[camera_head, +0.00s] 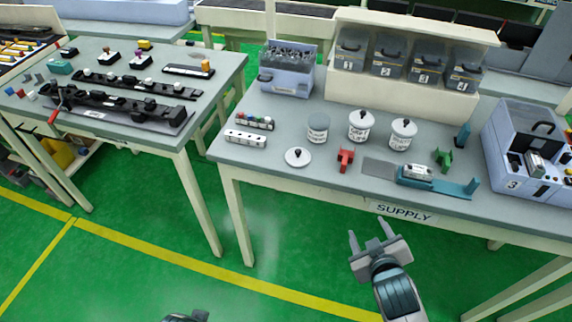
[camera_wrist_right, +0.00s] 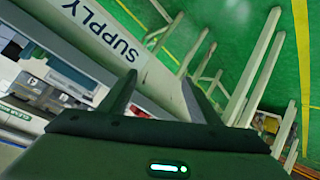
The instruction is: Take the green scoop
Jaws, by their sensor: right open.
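The green scoop (camera_head: 444,158) is a small green piece on the right part of the supply table, just behind the teal fixture. A similar red piece (camera_head: 345,160) sits to its left. My right gripper (camera_head: 368,234) is open and empty, in front of the table edge, apart from the scoop and to its lower left. In the right wrist view its two fingers (camera_wrist_right: 158,95) are spread with nothing between them. I cannot make out the green scoop in that view. Only a dark bit of what looks like my left gripper (camera_head: 187,316) shows at the bottom edge.
The supply table (camera_head: 290,190) holds lidded jars (camera_head: 361,127), a loose lid (camera_head: 298,157), a teal fixture (camera_head: 440,184) holding a white part, and a blue-grey machine (camera_head: 515,150) at right. Numbered bins (camera_head: 387,60) stand behind. Another table (camera_head: 190,115) is at left, with green floor between.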

